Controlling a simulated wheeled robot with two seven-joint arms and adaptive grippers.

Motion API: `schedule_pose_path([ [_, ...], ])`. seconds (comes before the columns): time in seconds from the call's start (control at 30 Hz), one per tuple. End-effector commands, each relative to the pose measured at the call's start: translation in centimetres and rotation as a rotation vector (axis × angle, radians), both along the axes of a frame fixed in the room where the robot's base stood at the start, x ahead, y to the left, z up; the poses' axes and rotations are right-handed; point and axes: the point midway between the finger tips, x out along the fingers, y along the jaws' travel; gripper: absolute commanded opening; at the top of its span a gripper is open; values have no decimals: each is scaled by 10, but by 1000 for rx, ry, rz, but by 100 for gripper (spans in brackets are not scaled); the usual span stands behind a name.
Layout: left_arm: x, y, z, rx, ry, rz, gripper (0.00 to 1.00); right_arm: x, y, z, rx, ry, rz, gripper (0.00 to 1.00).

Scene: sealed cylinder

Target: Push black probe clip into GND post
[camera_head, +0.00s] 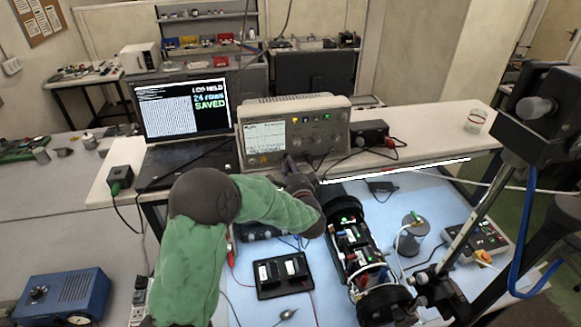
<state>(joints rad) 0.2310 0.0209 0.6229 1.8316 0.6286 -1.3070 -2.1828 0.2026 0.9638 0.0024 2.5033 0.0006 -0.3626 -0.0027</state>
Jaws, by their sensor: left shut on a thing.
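My left arm, with green sleeves, reaches in from the lower left and bends across the bench. My left gripper (294,172) is dark and small in the picture, at the lower front of the oscilloscope (295,117). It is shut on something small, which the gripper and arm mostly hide. I cannot make out the black probe clip or the GND post clearly, nor whether they touch. My right gripper is not in view.
An open cylinder with electronics (352,240) lies right of my forearm. A black battery tray (283,275) sits on the blue mat. A laptop (184,117) stands left of the oscilloscope. A metal stand (478,215) rises at the right. Loose cables cross the bench.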

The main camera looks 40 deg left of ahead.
Motion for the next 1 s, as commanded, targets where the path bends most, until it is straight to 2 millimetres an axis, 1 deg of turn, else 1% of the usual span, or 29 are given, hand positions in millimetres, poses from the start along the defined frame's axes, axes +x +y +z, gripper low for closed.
schedule_pose_path([
  [0.5, 6, 7, 0, 0, 0, 1, 0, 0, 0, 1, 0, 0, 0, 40],
  [0.53, 6, 7, 0, 0, 0, 0, 28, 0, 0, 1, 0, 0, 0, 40],
  [0.57, 6, 7, 0, 0, 0, 0, 36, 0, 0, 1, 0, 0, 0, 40],
  [0.6, 6, 7, 0, 0, 0, 0, 48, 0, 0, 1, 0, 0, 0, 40],
  [0.63, 6, 7, 0, 0, 0, 0, 50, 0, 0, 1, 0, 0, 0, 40],
  [1.0, 4, 4, 0, -1, 1, -1, 50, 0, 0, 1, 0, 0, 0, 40],
])
